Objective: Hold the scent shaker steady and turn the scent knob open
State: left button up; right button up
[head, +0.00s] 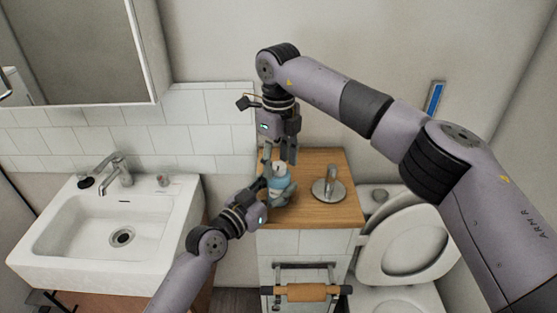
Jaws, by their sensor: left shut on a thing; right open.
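The scent shaker (279,178) is a small white and light-blue container standing on the wooden top of the cabinet. My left gripper (270,184) comes in from the lower left and is shut on the shaker's side. My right gripper (281,154) points down from above, with its fingers open just over the top of the shaker. The scent knob is not clear at this size; the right fingers partly cover the shaker's top. I cannot tell whether they touch it.
A metal holder (329,187) with an upright post stands right of the shaker on the wooden top (318,213). A white sink (110,235) is at left, an open toilet (408,245) at right. A towel bar (305,292) sits on the cabinet front. A tiled wall (215,130) is behind.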

jog(key=shift+c, duration=0.3)
jog(key=c, duration=1.1)
